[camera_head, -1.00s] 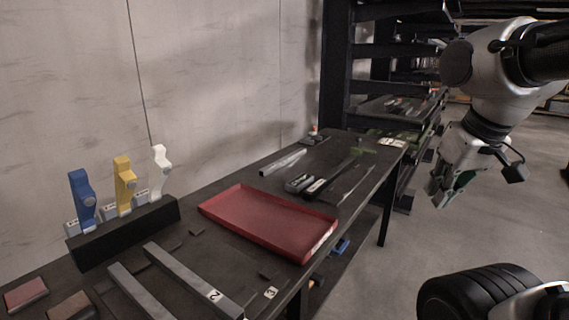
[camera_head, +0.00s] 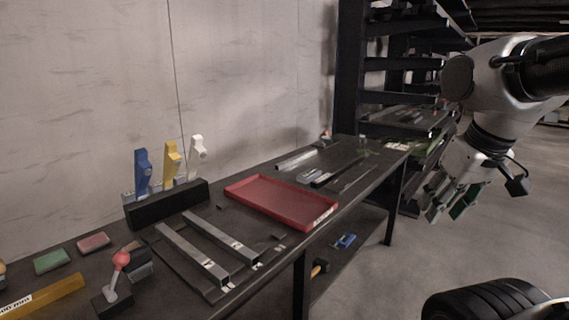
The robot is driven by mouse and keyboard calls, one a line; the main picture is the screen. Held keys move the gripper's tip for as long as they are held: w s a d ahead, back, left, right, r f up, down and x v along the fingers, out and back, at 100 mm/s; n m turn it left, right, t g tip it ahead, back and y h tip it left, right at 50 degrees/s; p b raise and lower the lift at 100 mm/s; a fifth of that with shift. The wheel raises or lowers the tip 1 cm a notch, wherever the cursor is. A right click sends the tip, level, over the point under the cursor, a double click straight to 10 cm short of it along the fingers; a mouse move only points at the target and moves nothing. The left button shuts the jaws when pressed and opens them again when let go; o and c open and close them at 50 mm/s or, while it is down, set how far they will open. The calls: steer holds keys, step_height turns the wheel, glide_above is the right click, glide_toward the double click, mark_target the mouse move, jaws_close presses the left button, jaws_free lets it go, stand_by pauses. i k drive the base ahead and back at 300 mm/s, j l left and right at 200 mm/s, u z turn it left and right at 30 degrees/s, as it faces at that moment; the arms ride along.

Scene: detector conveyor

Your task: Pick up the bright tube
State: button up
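My gripper (camera_head: 448,206) hangs at the right over the floor, beside the bench and well apart from everything on it. Its fingers look spread, with nothing between them. A pale, shiny bar-like piece (camera_head: 296,159) lies towards the far end of the dark bench, near the wall; it may be the bright tube, but I cannot tell for sure. Two grey square bars, a near one (camera_head: 193,254) and a farther one (camera_head: 220,247), lie side by side at the near part of the bench.
A red tray (camera_head: 282,202) lies mid-bench. A black rack (camera_head: 167,205) holds blue (camera_head: 142,172), yellow (camera_head: 171,162) and white (camera_head: 197,156) upright pieces. A red-knobbed lever (camera_head: 119,262) stands near left. Black shelving (camera_head: 400,65) stands behind. The floor (camera_head: 375,275) right of the bench is open.

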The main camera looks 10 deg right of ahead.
mark_target(286, 164)
steer(key=l+u, duration=0.1)
steer(key=u, duration=0.35)
steer(key=i+l+u, duration=0.1)
steer(key=u, duration=0.35)
steer(key=l+u, duration=0.15)
steer(key=u, duration=0.3)
steer(key=i+l, duration=0.1)
steer(key=l, duration=0.6)
steer(key=i+l, duration=0.1)
steer(key=l, duration=0.6)
steer(key=i+l, duration=0.1)
steer(key=l, duration=1.3)
steer(key=i+l, duration=0.15)
steer(key=l, duration=0.55)
steer(key=i+l, duration=0.1)
steer(key=l, duration=0.65)
steer(key=i+l, duration=0.1)
steer(key=l, duration=0.6)
